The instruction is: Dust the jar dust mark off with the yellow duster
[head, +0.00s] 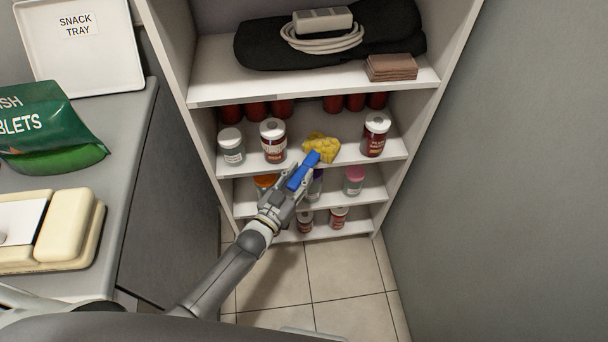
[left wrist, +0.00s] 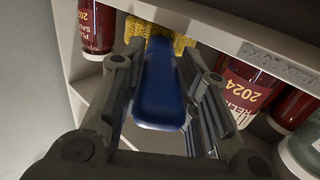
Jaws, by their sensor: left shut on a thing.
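The yellow duster (head: 322,148) has a fluffy yellow head and a blue handle. My left gripper (head: 290,190) is shut on the blue handle, which also shows between its fingers in the left wrist view (left wrist: 160,95). The yellow head is at the second shelf, between a red-labelled jar (head: 273,142) on its left and another red-labelled jar (head: 376,136) on its right. It looks close to the shelf surface; contact cannot be told. I cannot make out the jar dust mark; the duster may cover it. My right gripper is not in view.
A pale-lidded jar (head: 231,147) stands at the shelf's left, and red jars line the back. The top shelf holds a black bag (head: 262,52), a coiled cable and brown napkins (head: 391,67). Lower shelves hold more jars. Shelf sides and a grey wall (head: 500,170) bound the right.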

